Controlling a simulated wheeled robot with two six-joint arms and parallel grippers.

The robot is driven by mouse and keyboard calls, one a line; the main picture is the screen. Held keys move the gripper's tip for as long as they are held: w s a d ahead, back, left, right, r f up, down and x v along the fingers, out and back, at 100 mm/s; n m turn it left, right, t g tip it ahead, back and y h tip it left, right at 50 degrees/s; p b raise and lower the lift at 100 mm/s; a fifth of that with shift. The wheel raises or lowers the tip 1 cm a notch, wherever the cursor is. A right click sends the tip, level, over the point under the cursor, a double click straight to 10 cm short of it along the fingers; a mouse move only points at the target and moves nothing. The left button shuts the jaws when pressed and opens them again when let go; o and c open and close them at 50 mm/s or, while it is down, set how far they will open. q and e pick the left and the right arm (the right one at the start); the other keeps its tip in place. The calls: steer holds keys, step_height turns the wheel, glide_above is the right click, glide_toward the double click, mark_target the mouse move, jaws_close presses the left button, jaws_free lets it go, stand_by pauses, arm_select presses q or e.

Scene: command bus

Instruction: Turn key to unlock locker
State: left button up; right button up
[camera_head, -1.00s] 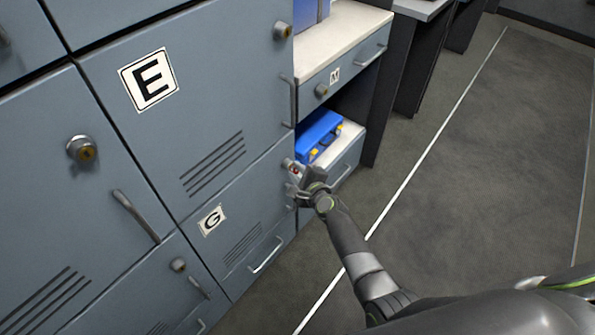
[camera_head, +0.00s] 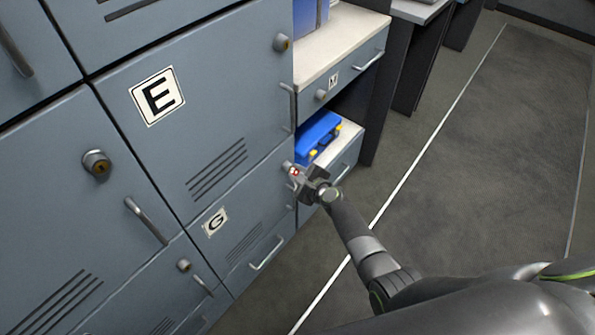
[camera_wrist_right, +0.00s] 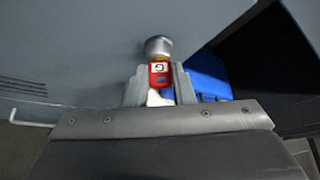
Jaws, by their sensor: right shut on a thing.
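The key has a red tag marked G (camera_wrist_right: 159,72) and sits at the lock cylinder (camera_wrist_right: 158,46) of the locker door labelled G (camera_head: 215,222). My right gripper (camera_wrist_right: 160,88) is shut on the key, with a finger on each side of it. In the head view my right gripper (camera_head: 302,178) is at the upper right corner of locker G, and the red of the key (camera_head: 294,171) shows at its tip. How deep the key sits in the lock is hidden. The locker door looks closed. My left gripper is not in view.
Locker E (camera_head: 157,95) is above, with its own lock (camera_head: 281,43) and handle. A blue case (camera_head: 318,137) lies on the low shelf just right of the gripper. Drawer M (camera_head: 333,80) is above that shelf. The floor (camera_head: 480,190) to the right is clear.

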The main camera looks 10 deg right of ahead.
stand_by(0.3)
steer(key=shift+w+r+m+p, duration=0.15)
steer(key=shift+m+p, duration=0.15)
steer(key=shift+p, duration=0.2)
steer(key=shift+d+m+g+y+p, duration=0.15)
steer(key=shift+m+g+y+p, duration=0.35)
steer(key=shift+m+p, duration=0.1)
